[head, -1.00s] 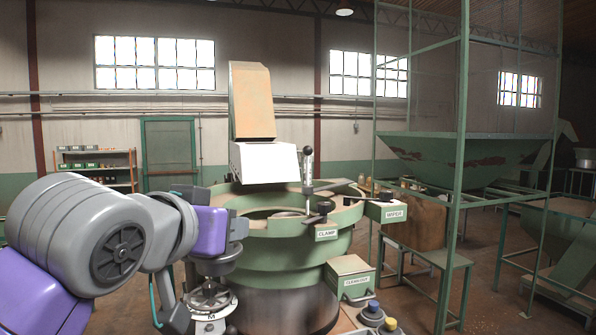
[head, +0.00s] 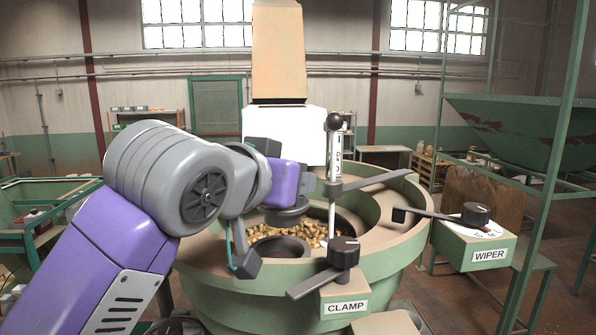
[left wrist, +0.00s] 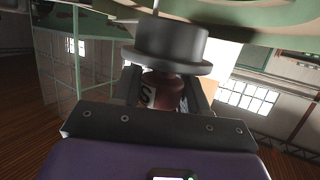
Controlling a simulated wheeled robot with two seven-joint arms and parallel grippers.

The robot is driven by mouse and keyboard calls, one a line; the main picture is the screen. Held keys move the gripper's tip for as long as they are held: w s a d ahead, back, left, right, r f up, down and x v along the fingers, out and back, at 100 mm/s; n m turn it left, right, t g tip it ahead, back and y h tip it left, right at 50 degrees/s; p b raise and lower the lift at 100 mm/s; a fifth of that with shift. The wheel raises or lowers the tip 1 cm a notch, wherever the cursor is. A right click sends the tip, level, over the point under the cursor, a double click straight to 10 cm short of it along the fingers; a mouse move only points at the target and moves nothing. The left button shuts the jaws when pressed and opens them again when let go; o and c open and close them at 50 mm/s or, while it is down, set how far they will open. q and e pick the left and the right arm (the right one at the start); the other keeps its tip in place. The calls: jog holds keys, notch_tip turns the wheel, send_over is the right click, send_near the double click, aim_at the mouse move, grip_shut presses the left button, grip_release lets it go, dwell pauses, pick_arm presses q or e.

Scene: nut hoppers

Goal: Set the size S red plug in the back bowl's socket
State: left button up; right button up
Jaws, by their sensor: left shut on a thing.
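My left gripper (head: 288,197) hangs over the green bowl (head: 390,253), beside the clamp post. In the left wrist view its fingers are shut on the red plug (left wrist: 165,88), whose body carries a letter S. A dark grey flanged part (left wrist: 170,45) sits at the plug's outer end; it also shows as a dark disc in the head view (head: 287,213). A dark ring, apparently the socket (head: 280,248), lies in the bowl's middle, just below the disc, with a gap between them. My right gripper is not in view.
Nuts (head: 312,232) lie around the ring. The clamp post (head: 333,180) stands close right of my gripper, with the CLAMP knob (head: 343,252) in front. The WIPER box (head: 475,247) and its arm are at the right rim. A white chute (head: 320,133) stands behind.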

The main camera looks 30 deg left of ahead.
aim_at(284, 225)
pick_arm(q)
jog(key=shift+s+f, duration=0.7)
jog(key=shift+s, duration=0.1)
jog(key=f, duration=0.1)
jog(key=w+f, duration=0.1)
jog(key=f, duration=0.1)
jog(key=shift+f, duration=0.15)
jog(key=shift+s+f, duration=0.2)
jog(key=shift+f, duration=0.05)
jog(key=shift+w, duration=0.15)
jog(key=shift+s, duration=0.2)
dwell(0.3)
jog(key=shift+f+b, duration=0.5)
jog(key=shift+f, duration=0.05)
jog(key=o, duration=0.9)
